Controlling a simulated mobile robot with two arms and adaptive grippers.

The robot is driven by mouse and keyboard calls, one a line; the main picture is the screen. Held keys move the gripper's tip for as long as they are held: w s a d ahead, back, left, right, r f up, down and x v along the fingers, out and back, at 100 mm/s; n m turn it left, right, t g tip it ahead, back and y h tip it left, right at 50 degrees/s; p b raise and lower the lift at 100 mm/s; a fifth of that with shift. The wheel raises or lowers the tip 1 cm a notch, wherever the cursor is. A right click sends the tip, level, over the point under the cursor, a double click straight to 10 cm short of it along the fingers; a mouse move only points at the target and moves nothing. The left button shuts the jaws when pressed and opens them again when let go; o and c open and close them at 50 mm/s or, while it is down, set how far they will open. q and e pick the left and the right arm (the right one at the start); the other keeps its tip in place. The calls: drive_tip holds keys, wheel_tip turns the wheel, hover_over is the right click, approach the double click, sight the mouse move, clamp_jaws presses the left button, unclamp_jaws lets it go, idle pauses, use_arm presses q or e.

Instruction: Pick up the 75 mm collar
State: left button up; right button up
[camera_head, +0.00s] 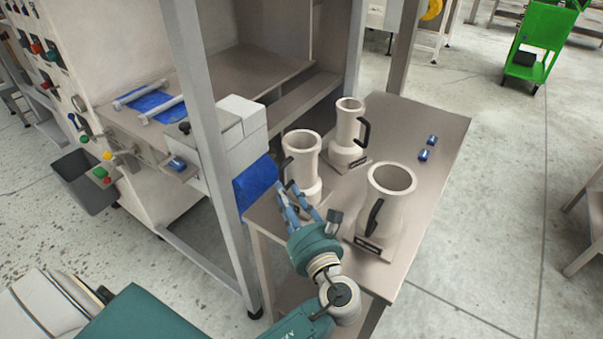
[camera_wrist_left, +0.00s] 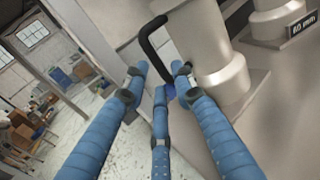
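Three pale flanged collars with black handles stand upright on the table: a left collar (camera_head: 303,165), a slimmer back collar (camera_head: 347,130) and a wide front-right collar (camera_head: 387,200). The labels are unreadable in the head view, so I cannot tell which is 75 mm. My left gripper (camera_head: 293,190) is at the left collar, fingers apart. In the left wrist view the gripper (camera_wrist_left: 160,80) is open around the lower end of that collar's black handle (camera_wrist_left: 150,38), beside its body (camera_wrist_left: 208,60); contact is unclear. My right gripper is out of view.
The table (camera_head: 432,130) also holds two small blue items (camera_head: 428,147) at its right side. A grey machine post (camera_head: 203,110) and a white box (camera_head: 240,135) with blue film (camera_head: 257,182) stand close left of the gripper. Open floor (camera_head: 490,220) lies to the right.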

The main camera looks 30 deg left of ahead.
sight(299, 174)
use_arm(q)
drive_tip(key=p+x, duration=0.1)
drive_tip(key=x, duration=0.4)
drive_tip(key=shift+s+f, duration=0.15)
clamp_jaws()
